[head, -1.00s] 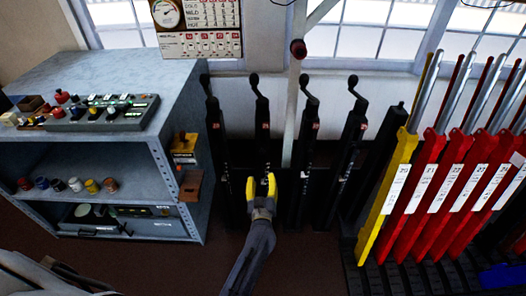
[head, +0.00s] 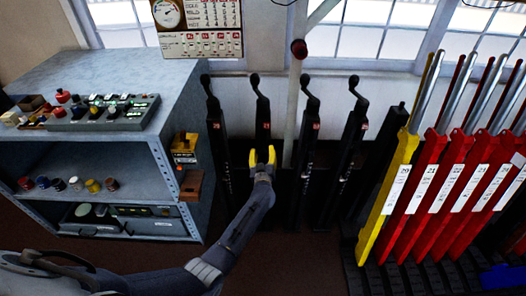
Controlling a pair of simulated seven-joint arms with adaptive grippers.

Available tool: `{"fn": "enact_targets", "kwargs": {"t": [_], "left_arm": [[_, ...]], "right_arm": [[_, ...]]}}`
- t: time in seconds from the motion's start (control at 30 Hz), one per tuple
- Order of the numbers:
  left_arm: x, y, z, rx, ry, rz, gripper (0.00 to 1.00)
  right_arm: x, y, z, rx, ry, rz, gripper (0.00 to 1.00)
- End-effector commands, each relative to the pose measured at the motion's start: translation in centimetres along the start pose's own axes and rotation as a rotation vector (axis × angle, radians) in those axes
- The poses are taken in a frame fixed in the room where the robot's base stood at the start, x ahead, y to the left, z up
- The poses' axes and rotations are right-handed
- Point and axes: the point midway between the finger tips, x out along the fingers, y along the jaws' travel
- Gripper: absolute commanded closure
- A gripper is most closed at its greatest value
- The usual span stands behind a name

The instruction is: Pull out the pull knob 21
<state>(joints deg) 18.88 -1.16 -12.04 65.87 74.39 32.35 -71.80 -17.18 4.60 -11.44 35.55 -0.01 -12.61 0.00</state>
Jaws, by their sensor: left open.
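Several black posts with bent knob handles stand in a row by the wall. Their small red number tags are too small to read surely, so I cannot tell which is pull knob 21. The second post from the left has its knob (head: 254,80) at the top and its tag (head: 263,126) below. My left gripper (head: 262,153) has yellow fingertips, is open and empty, and shows in front of this post, below its tag. I cannot tell whether it touches the post. It hides part of the post. My right gripper is not in view.
Left is a grey shelf cabinet (head: 95,72) with a button panel on top. Right are a yellow lever (head: 400,177) and several red levers (head: 440,177) with numbered white labels. A pale pole with a red ball (head: 298,49) rises behind the posts.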

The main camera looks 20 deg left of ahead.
Motion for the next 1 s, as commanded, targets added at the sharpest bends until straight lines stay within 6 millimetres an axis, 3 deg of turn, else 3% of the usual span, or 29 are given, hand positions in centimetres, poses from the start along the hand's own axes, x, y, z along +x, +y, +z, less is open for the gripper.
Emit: {"fn": "enact_targets", "kwargs": {"t": [0.2, 0.6, 1.0], "left_arm": [[1.16, -0.08, -0.04, 0.001, 0.001, -0.002, 0.52], [1.35, -0.1, -0.03, 0.0, 0.0, -0.002, 0.51], [1.34, -0.09, -0.03, 0.0, 0.0, -0.002, 0.97]], "right_arm": [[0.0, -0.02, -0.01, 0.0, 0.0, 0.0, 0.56], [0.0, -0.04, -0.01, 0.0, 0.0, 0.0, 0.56], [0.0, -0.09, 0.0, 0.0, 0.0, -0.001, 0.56]]}}
